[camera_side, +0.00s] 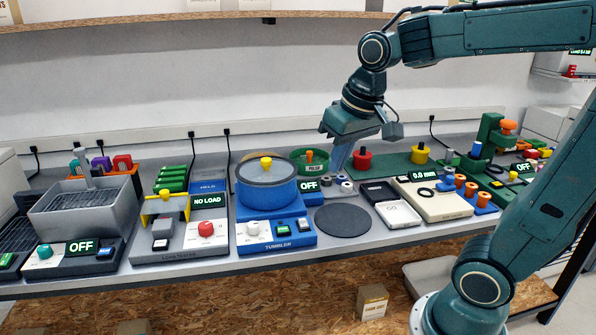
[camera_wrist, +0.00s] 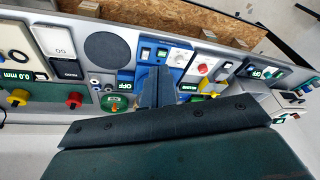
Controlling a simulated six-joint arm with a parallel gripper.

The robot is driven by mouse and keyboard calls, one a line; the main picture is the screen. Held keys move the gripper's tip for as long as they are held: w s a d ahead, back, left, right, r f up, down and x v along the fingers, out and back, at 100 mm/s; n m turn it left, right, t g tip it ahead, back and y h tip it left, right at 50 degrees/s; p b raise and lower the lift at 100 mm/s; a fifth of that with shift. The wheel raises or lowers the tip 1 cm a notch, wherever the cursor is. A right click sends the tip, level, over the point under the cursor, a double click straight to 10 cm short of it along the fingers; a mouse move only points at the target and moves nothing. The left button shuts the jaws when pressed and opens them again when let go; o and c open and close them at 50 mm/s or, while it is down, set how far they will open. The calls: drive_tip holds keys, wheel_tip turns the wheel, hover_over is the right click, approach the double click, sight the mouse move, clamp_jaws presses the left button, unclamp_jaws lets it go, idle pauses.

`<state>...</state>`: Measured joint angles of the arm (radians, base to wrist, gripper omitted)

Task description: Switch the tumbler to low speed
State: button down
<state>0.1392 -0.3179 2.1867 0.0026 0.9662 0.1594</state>
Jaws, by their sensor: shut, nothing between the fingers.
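The tumbler's blue base (camera_side: 275,245) stands at the front middle of the bench in the side view, with a blue drum (camera_side: 266,194) under a grey lid with a yellow knob. Its front panel has a white dial (camera_side: 252,229), also in the wrist view (camera_wrist: 180,57), and two small switches (camera_side: 282,230); the left one shows green. The dial's setting is too small to read. A display (camera_side: 309,185) right of the drum reads OFF. My gripper (camera_side: 340,165) is shut and empty, pointing down, behind and right of the tumbler. In the wrist view, my fingers (camera_wrist: 156,82) hide part of the tumbler.
A dark round pad (camera_side: 343,220) lies right of the tumbler. A load tester (camera_side: 180,240) with a red knob stands close on its left.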

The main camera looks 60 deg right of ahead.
drive_tip(key=w+d+f+m+g, duration=0.2)
drive_tip(key=w+d+f+m, duration=0.1)
drive_tip(key=w+d, duration=0.4)
drive_tip(key=m+g, duration=0.1)
drive_tip(key=m, duration=0.1)
hover_over(306, 220)
wheel_tip(306, 220, down, 6)
drive_tip(key=r, duration=0.1)
drive_tip(key=shift+w+d+f+m+g+y, duration=0.3)
drive_tip(key=shift+w+d+f, duration=0.1)
drive_tip(key=shift+f, duration=0.3)
drive_tip(key=shift+f, duration=0.15)
wheel_tip(306, 220, down, 13)
drive_tip(key=shift+s+a+r, duration=0.1)
drive_tip(key=shift+a+r, duration=0.05)
drive_tip(key=shift+r, duration=0.05)
drive_tip(key=shift+s+a+r, duration=0.25)
drive_tip(key=shift+s+a, duration=0.1)
